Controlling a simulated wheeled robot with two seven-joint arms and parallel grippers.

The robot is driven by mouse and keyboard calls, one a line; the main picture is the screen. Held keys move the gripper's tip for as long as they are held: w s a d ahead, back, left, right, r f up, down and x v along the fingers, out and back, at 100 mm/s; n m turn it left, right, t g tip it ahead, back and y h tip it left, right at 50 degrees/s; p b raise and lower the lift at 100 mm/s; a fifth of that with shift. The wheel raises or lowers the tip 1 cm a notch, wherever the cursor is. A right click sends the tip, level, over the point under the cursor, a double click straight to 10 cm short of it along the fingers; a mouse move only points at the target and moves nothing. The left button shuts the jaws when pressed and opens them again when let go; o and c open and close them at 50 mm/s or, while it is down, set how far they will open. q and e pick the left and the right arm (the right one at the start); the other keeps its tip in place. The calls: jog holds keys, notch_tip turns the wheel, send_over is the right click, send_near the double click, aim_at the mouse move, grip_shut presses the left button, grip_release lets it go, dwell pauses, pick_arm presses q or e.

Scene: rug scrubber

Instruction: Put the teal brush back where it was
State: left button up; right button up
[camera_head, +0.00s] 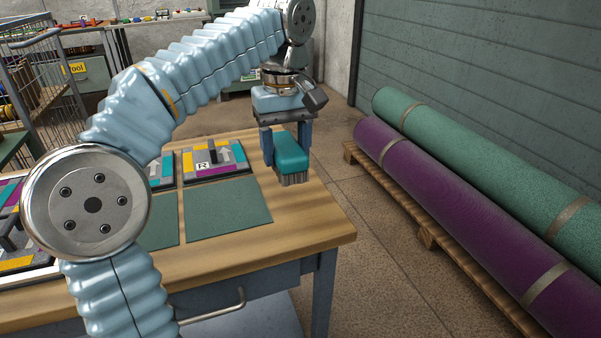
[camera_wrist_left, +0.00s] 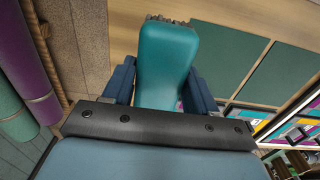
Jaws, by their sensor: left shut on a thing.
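The teal brush (camera_head: 291,154) is in my left gripper (camera_head: 285,140) above the back right part of the wooden table. Its bristles point down; I cannot tell whether they touch the table top. In the left wrist view the brush (camera_wrist_left: 166,62) lies between the two fingers of my left gripper (camera_wrist_left: 160,88), which is shut on it. My right gripper is not in view.
The wooden table (camera_head: 313,222) holds a dark green mat (camera_head: 228,207) and a colourful patterned panel marked R (camera_head: 232,157). Bare wood lies right of the mat. Purple (camera_head: 440,200) and green (camera_head: 480,165) rolls lie on a pallet at right.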

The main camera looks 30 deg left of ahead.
pick_arm(q)
jog(key=w+f, duration=0.1)
jog(key=f, duration=0.1)
jog(key=w+f, duration=0.2)
jog(key=shift+w, duration=0.1)
jog(key=shift+w+f+b, duration=0.15)
jog(key=shift+f+b, duration=0.1)
jog(key=shift+f, duration=0.65)
jog(key=shift+w+f+b, duration=0.1)
jog(key=shift+f+b, duration=0.1)
jog(key=shift+f, duration=0.7)
jog(key=shift+f, duration=0.1)
jog(key=o, duration=1.2)
jog(key=shift+c, duration=0.2)
notch_tip(320, 180, up, 12)
jog(key=p, duration=0.3)
jog(key=shift+p, duration=0.3)
jog(key=shift+s, duration=0.1)
